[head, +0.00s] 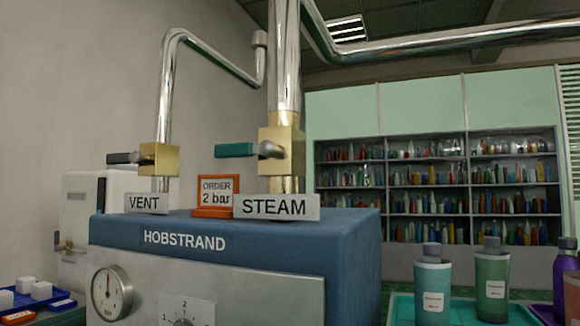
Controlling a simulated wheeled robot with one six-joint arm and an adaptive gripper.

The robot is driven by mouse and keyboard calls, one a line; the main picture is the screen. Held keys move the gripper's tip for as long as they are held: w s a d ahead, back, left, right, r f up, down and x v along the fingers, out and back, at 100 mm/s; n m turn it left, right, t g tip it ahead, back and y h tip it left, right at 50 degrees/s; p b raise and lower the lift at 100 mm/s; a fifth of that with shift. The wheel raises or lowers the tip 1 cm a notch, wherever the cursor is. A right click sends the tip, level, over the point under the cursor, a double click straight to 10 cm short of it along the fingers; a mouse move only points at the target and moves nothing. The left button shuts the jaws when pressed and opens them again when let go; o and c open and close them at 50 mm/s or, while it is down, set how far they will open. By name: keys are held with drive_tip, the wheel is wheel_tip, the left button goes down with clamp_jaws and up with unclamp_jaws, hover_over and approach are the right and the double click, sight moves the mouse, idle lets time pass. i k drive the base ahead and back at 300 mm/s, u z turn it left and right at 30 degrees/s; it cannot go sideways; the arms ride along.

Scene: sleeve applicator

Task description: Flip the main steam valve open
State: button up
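The main steam valve is a brass block (290,150) on the thick vertical pipe, above the STEAM sign (276,207). Its teal lever (234,150) points left, crosswise to the vertical pipe. A grey round stem (268,150) joins the lever to the block. My gripper is not in view.
A smaller brass vent valve (160,159) with a dark lever pointing left stands behind the VENT sign (145,203). An orange order card (215,196) reads 2 bar. The blue-topped HOBSTRAND machine (300,238) carries a gauge (112,292). Bottles (433,291) stand at right.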

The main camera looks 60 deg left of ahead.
sight(267, 147)
drive_tip(key=u, duration=1.25)
drive_tip(key=k, duration=0.4)
drive_tip(key=u, duration=1.2)
